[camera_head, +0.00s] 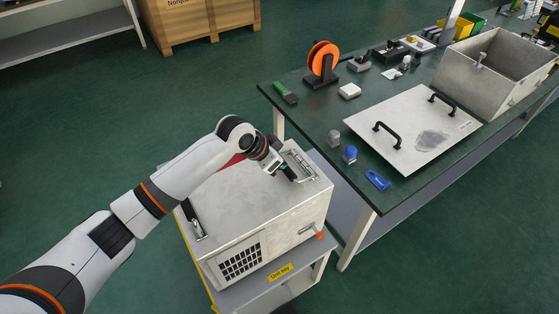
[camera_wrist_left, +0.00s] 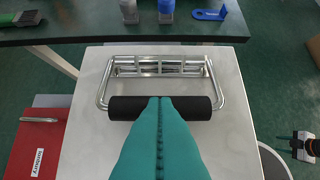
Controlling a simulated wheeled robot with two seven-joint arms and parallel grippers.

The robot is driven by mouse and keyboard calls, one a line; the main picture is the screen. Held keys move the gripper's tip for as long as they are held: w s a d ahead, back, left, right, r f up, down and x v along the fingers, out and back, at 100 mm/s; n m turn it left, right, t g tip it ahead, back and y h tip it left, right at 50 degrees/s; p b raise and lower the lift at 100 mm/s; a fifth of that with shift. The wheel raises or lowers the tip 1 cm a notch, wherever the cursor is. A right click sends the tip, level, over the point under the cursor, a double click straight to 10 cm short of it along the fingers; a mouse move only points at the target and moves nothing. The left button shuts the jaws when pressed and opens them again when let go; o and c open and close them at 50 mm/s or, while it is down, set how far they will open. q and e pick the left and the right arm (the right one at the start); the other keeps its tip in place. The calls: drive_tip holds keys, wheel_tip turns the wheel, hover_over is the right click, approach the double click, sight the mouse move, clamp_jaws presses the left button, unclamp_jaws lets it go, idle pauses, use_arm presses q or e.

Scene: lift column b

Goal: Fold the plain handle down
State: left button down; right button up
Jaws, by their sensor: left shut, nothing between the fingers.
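A pale metal unit (camera_head: 250,205) stands on a small cart. A chrome handle with a black grip (camera_wrist_left: 120,108) is hinged to a bracket on its top and fills the middle of the left wrist view; it also shows at the top's right end in the head view (camera_head: 299,163). A second handle (camera_head: 194,224) is at the top's left edge. I cannot tell which is the plain one. My left gripper (camera_head: 284,172) is shut and empty. Its teal fingers (camera_wrist_left: 160,100) overlap the middle of the black grip in the wrist view; contact is unclear. My right gripper is out of view.
A green-topped bench (camera_head: 300,97) stands right of the unit, holding a lid plate (camera_head: 400,110) with two black handles, an open metal box (camera_head: 480,85) and small items. A red object (camera_wrist_left: 38,145) lies beside the unit. A wooden crate (camera_head: 185,22) is behind.

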use_arm(q)
drive_tip(key=v, duration=1.2)
drive_tip(key=shift+b, duration=0.35)
drive_tip(key=shift+a, duration=0.1)
